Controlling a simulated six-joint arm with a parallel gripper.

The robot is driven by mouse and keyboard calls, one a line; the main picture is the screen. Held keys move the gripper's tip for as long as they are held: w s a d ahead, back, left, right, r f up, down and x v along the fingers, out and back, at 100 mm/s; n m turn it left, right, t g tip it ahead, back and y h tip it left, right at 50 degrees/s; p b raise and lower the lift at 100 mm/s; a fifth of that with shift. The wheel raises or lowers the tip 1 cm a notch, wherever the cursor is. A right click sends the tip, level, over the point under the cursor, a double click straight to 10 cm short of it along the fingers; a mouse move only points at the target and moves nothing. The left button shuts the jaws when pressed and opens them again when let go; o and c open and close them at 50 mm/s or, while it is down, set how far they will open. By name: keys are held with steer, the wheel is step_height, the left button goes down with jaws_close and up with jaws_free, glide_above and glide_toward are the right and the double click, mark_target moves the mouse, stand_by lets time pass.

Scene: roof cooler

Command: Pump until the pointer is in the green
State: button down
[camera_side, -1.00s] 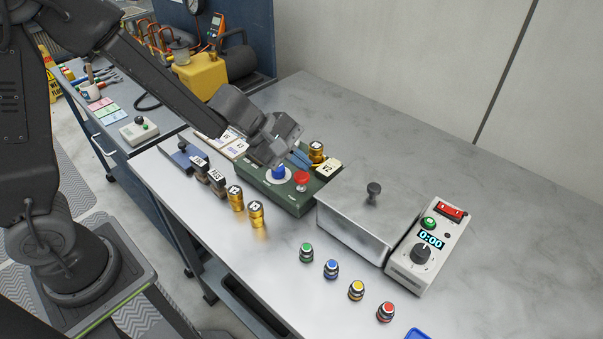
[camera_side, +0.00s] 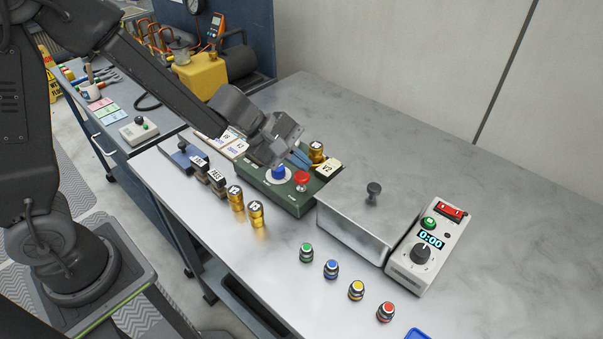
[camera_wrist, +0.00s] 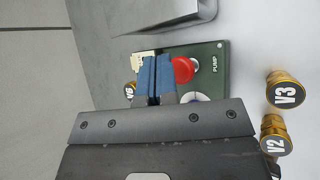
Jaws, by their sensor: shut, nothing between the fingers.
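The green box (camera_side: 310,200) stands on the bench. A red button (camera_side: 302,179) sits on its top; in the wrist view the button (camera_wrist: 184,69) is beside the word PUMP. A blue knob (camera_side: 278,172) on a white disc is left of it; my gripper partly hides the disc (camera_wrist: 190,97) in the wrist view. My gripper (camera_wrist: 155,62) is shut and empty, its blue fingers over the box just beside the red button; contact cannot be told. A round white-faced gauge (camera_side: 194,5) is on the far bench, cut by the top edge; its pointer cannot be read.
Brass valves V2 (camera_side: 235,198) and V3 (camera_side: 257,214) stand in front of the box. A metal lidded box (camera_side: 360,220) and a timer unit (camera_side: 426,250) stand to the right. Several coloured-top pieces, including a yellow one (camera_side: 356,290), line the front. The back right bench is clear.

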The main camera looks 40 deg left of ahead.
mark_target(305, 177)
steer(key=shift+f, duration=0.15)
steer(key=shift+f, duration=0.25)
steer(key=shift+f, duration=1.25)
stand_by(1.3)
steer(key=shift+r, duration=1.65)
steer(key=shift+r, duration=2.55)
steer(key=shift+r, duration=1.9)
